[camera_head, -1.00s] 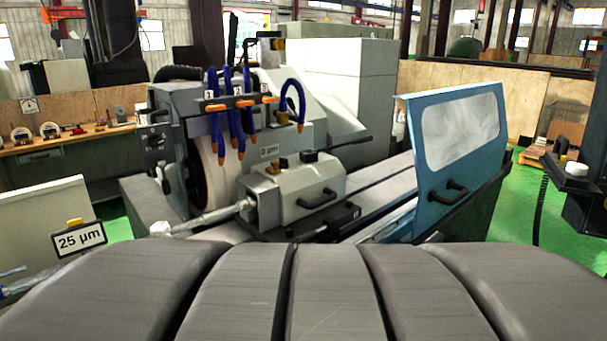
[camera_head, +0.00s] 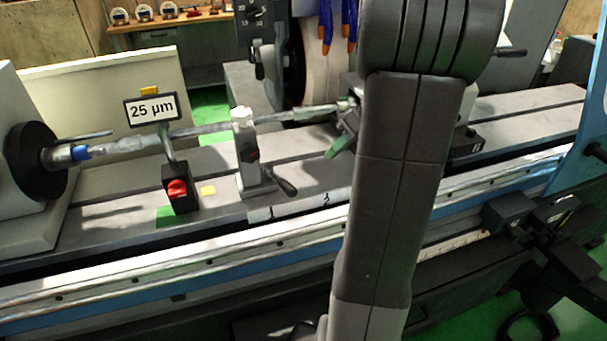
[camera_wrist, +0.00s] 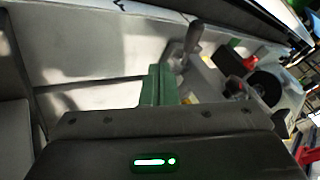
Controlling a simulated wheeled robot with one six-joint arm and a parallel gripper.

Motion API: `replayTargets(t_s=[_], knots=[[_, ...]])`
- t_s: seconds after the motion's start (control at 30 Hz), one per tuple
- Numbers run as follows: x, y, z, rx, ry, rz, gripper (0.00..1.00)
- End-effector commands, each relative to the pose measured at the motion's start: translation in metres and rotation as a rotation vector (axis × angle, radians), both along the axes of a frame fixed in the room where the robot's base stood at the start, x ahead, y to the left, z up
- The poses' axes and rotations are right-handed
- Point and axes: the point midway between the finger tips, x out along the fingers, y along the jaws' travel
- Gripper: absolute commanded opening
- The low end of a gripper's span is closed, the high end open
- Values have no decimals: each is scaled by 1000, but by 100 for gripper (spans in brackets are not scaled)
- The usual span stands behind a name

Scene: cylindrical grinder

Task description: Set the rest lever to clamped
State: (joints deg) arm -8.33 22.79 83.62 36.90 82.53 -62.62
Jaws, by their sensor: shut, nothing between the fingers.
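The steady rest (camera_head: 246,150) is a pale upright post on the machine bed, with the long workpiece bar (camera_head: 215,128) running past it. Its rest lever (camera_head: 285,185) has a dark rounded handle and slants down to the right from the foot of the post. My gripper (camera_head: 338,150) is up and to the right of the lever, apart from it, with my arm beside it. In the wrist view, the shut green fingers of my gripper (camera_wrist: 158,82) point toward the bed, and the lever handle (camera_wrist: 193,38) stands just beyond and right of them. Nothing is between the fingers.
A gauge stand (camera_head: 180,190) with a red knob and a "25 µm" sign (camera_head: 152,109) is left of the rest. The dark chuck (camera_head: 35,162) is at far left, the grinding wheel (camera_head: 325,65) behind. The blue door (camera_head: 592,110) is at right. The bed front is fairly clear.

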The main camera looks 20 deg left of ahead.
Motion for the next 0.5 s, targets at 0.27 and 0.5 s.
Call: replayTargets(t_s=[0.27,0.5], knots=[[-13,34,-47,-3,6,0,0],[-34,58,-62,-2,2,1,0]])
